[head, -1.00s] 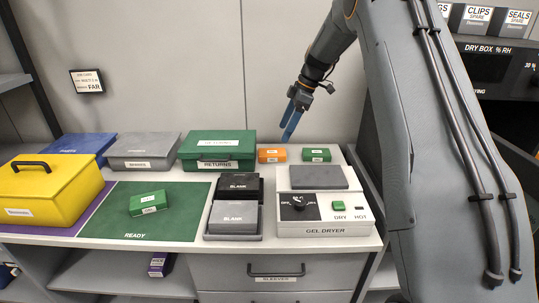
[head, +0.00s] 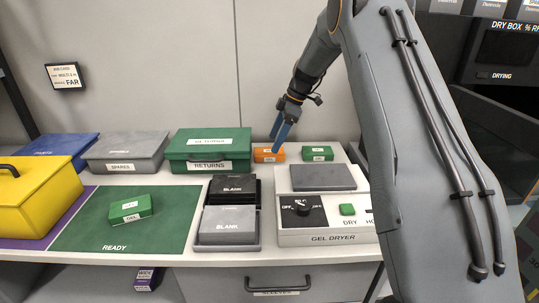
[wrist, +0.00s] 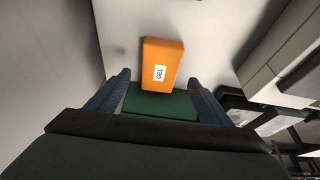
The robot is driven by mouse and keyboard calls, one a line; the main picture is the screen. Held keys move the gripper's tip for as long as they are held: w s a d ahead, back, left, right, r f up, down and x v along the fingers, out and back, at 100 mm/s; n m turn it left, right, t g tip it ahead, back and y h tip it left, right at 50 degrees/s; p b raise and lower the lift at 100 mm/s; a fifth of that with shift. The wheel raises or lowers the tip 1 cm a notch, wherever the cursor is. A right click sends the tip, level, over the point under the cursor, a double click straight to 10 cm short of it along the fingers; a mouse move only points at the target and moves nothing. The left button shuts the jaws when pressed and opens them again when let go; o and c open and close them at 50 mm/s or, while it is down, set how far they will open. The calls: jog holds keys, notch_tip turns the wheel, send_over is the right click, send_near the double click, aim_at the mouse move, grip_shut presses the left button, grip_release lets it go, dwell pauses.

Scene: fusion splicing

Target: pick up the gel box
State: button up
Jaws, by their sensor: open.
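A small orange box (head: 265,155) with white labels lies at the back of the bench, between the green RETURNS box and a small green box (head: 318,153). In the wrist view the orange box (wrist: 163,66) shows a GEL label and lies beyond the fingertips. A green surface (wrist: 160,103) shows between the fingers there; I cannot tell which box it is. Another small green box (head: 131,208), apparently labelled GEL, lies on the READY mat. My gripper (head: 278,136) is open and empty, pointing down above and slightly right of the orange box. Its blue fingers also show in the wrist view (wrist: 160,98).
The green RETURNS box (head: 209,147) stands just left of the orange box. The gel dryer (head: 330,238) and two BLANK boxes (head: 229,222) stand in front. A grey SPARES box (head: 122,150) and yellow case (head: 40,208) are further left. The wall (head: 180,60) is close behind.

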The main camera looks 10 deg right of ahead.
aim_at(269, 155)
jog(key=shift+p+x, duration=0.9)
jog(key=shift+x, duration=1.55)
jog(key=shift+d, duration=0.1)
jog(key=c, duration=1.2)
jog(key=shift+c, duration=0.2)
jog(key=shift+r, duration=0.1)
